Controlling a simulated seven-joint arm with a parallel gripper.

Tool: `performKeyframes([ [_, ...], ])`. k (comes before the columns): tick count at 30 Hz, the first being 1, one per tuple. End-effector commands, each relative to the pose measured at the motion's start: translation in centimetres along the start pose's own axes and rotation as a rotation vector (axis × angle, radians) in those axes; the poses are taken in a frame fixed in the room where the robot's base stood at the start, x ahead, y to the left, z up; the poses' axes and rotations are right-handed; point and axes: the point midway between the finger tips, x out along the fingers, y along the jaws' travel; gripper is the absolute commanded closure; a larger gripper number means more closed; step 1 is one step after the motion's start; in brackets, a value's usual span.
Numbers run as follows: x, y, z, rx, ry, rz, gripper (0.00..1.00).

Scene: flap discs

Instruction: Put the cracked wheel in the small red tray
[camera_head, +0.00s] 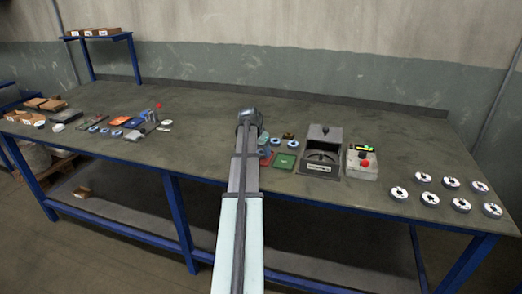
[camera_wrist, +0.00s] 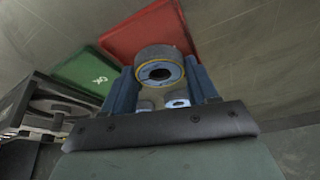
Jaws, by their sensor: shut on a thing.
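My gripper (camera_wrist: 160,68) is shut on a grey wheel (camera_wrist: 165,52) with a yellow rim line and a pale blue hub, held between the two blue fingers. No crack can be made out on it at this size. The small red tray (camera_wrist: 150,30) lies just beyond the wheel in the wrist view, and the wheel overlaps its near edge. I cannot tell the wheel's height above it. In the head view the red tray (camera_head: 266,158) is partly hidden by my arm, and the held wheel cannot be made out clearly.
A green tray marked OK (camera_wrist: 88,75) lies left of the red tray. Two more wheels (camera_wrist: 177,101) show between the fingers. A dark machine (camera_head: 321,155) and a control box with a red button (camera_head: 362,163) stand to the right. Several wheels (camera_head: 460,204) lie at the far right.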

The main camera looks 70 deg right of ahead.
Motion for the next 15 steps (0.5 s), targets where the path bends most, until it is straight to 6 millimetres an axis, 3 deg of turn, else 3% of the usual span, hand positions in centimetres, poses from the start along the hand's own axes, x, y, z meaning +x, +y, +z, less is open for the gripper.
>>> performKeyframes([
  [15,0.83,-0.03,0.34,0.000,0.001,-0.001,0.74],
])
